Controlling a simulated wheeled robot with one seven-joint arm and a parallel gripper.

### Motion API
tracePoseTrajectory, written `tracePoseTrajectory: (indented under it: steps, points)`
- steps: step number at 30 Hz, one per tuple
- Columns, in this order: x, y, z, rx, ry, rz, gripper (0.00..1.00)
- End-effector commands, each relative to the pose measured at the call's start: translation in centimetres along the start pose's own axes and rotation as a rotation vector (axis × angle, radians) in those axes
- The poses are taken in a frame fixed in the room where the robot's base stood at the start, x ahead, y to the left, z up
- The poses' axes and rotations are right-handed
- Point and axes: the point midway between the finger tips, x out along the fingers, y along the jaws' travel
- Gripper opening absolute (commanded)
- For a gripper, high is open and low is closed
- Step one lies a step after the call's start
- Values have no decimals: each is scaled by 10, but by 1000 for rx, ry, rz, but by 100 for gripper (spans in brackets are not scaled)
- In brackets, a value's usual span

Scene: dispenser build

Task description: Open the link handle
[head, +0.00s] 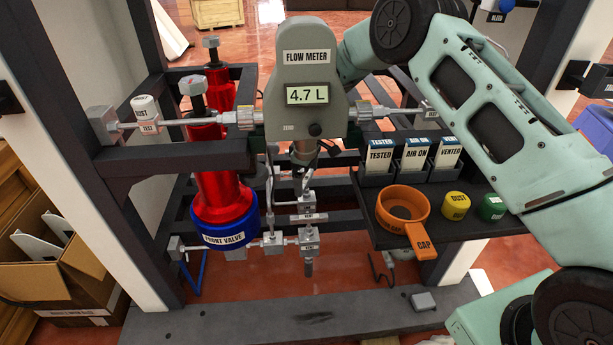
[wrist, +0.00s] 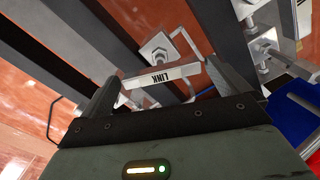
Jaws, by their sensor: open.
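The link handle (wrist: 176,74) is a pale bar with a LINK label, upside down in the wrist view. It is joined to a small square metal fitting (wrist: 158,48) with bent thin tubing. My gripper (wrist: 161,71) is open, one dark finger near each end of the bar. The bar lies across the gap between the fingers; I cannot tell whether either finger touches it. In the head view my arm reaches behind the flow meter (head: 305,75), which hides most of my gripper. I cannot make out the link handle there.
A red cylinder (head: 218,180) with a blue FRONT VALVE collar (head: 224,236) stands left of the tubing. An orange cap (head: 421,240), yellow and green dust caps (head: 456,205), and labelled card holders (head: 415,155) sit on the right shelf. Dark frame bars surround the handle closely.

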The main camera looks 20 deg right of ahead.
Motion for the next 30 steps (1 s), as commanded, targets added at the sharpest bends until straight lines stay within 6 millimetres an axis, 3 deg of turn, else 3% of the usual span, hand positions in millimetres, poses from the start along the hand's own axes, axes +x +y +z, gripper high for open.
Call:
tracePoseTrajectory:
  steps: [1, 5, 26, 27, 28, 30]
  points:
    - [0, 0, 0, 0, 0, 0, 100]
    - [0, 0, 0, 0, 0, 0, 65]
    - [-1, 0, -1, -86, 2, 1, 65]
    - [-1, 0, -1, -87, 2, 1, 93]
    - [-1, 0, -1, -87, 2, 1, 100]
    - [-1, 0, -1, -86, 1, 1, 100]
